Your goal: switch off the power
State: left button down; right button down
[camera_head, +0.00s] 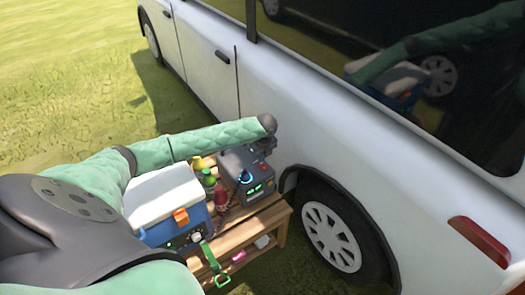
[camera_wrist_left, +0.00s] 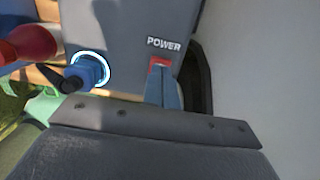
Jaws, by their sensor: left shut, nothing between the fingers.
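The dark grey power box (camera_head: 236,163) stands on a wooden bench beside the van, with green lit readouts on its front. In the left wrist view its face fills the upper middle, with the word POWER above a red switch (camera_wrist_left: 159,62). My left gripper (camera_wrist_left: 162,75) is shut and empty, its fingertips at the lower edge of the red switch; whether they touch it I cannot tell. In the head view the left arm reaches over the bench to the box, and the fingers are hard to make out. My right gripper is not in view.
A blue plug (camera_wrist_left: 88,72) with a glowing ring sits on the box's face, left of the switch. A blue cooler with a white lid (camera_head: 165,188) and bottles (camera_head: 221,194) share the wooden bench (camera_head: 262,222). The white van (camera_head: 300,125) stands close behind.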

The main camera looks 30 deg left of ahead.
pick_arm(q)
jog(key=shift+f, duration=0.55)
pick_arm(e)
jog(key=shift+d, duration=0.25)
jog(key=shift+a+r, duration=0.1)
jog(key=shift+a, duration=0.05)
pick_arm(q)
jog(key=shift+a, duration=0.1)
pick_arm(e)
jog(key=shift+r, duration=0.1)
pick_arm(q)
jog(key=shift+f+g+h+p, duration=0.15)
jog(key=shift+g+h+p, duration=0.15)
jog(key=shift+h, duration=0.1)
jog(key=shift+f, duration=0.1)
jog(key=shift+s+d+p, duration=0.3)
jog(key=shift+d+p, duration=0.4)
jog(key=shift+d, duration=0.1)
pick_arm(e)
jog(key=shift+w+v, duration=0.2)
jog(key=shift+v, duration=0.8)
